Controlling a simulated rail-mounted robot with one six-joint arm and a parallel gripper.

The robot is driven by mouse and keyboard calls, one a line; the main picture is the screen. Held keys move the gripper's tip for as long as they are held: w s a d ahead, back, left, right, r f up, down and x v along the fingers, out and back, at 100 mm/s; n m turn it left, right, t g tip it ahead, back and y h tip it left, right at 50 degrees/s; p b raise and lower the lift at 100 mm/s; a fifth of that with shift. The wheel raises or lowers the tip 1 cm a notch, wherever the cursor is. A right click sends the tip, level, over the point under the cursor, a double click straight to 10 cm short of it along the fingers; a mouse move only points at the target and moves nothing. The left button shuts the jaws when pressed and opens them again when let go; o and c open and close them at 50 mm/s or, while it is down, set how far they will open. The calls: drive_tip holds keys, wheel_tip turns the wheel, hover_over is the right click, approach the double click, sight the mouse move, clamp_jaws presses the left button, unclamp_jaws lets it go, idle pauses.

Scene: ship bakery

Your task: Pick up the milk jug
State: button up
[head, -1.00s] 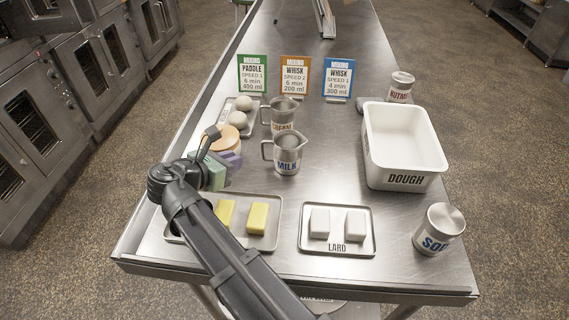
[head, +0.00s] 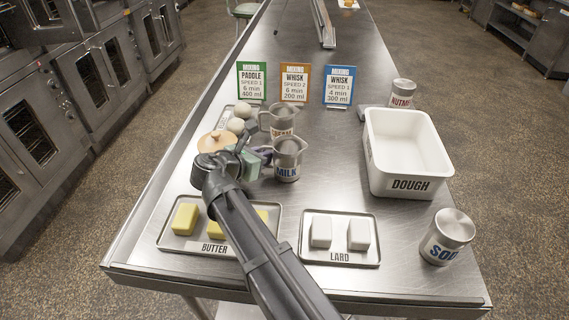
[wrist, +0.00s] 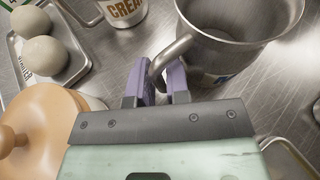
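The milk jug (head: 287,160) is a steel jug with a blue MILK label, standing upright on the steel table. Its open rim and handle (wrist: 172,54) show large in the wrist view. My gripper (head: 262,153) is at the jug's left side, at handle height. In the wrist view, its two purple fingers (wrist: 161,82) stand close together, one on each side of the handle. Whether they press on it cannot be made out. The jug's label is mostly hidden in the wrist view.
The cream jug (head: 282,120) stands right behind the milk jug. A wooden-lidded pot (head: 213,141) and an egg tray (wrist: 78,76) are close on the left. Butter (head: 165,240) and lard (head: 374,255) trays lie in front. The dough tub (head: 375,175) is on the right.

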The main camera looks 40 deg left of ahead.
clamp_jaws()
drive_tip(key=shift+r, duration=0.2)
wheel_tip(320, 180, up, 20)
drive_tip(key=p, duration=2)
